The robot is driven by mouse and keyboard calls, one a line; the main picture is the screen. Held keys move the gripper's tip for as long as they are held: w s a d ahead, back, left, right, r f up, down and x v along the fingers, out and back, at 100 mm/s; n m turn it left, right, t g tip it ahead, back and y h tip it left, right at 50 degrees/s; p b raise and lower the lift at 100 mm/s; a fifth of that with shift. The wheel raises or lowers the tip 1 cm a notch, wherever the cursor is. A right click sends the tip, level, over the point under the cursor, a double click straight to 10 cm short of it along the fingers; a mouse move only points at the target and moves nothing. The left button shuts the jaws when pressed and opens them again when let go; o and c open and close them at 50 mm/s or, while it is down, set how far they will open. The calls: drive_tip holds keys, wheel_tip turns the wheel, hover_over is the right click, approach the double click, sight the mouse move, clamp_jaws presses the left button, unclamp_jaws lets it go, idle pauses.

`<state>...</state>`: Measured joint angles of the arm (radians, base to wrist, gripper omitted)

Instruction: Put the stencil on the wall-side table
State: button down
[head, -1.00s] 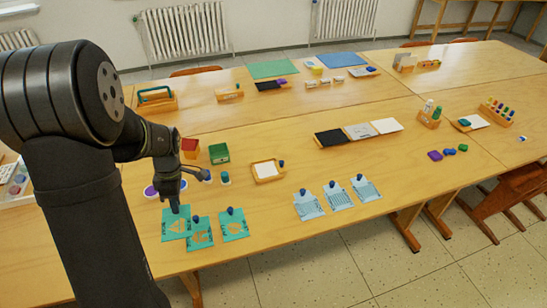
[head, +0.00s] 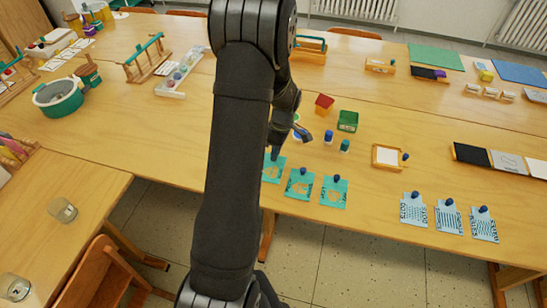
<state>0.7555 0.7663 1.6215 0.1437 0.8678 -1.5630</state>
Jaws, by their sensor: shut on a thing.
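A teal stencil (head: 273,173) with a cut-out pattern lies at the near edge of the long wooden table, partly hidden by my arm. My gripper (head: 275,154) points down over it and is shut on its knob, which the fingers hide. I cannot tell whether the sheet is clear of the tabletop. Two more teal stencils with dark blue knobs, a middle one (head: 300,188) and a right one (head: 333,193), lie beside it to the right. The far table row (head: 345,75), nearer the radiator wall, is behind.
A red-roofed block (head: 324,104), a green box (head: 347,121) and small blue and green jars (head: 328,137) stand just behind the stencils. Pale blue stencils (head: 448,216) lie right. A teal tub (head: 58,97) stands left. Bare wood lies between the tub and my arm.

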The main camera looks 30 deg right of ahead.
drive_tip(key=shift+w+a+f, duration=0.25)
drive_tip(key=shift+w+f, duration=0.25)
drive_tip(key=shift+w, duration=0.2)
drive_tip(key=shift+f, duration=2)
drive_tip(key=c, duration=1.3)
unclamp_jaws()
drive_tip(key=shift+f, duration=0.1)
drive_tip(key=r, duration=0.4)
drive_tip(key=d+r, duration=0.1)
drive_tip(key=r, duration=0.7)
drive_tip(key=shift+d+r, duration=0.1)
drive_tip(key=shift+d, duration=0.3)
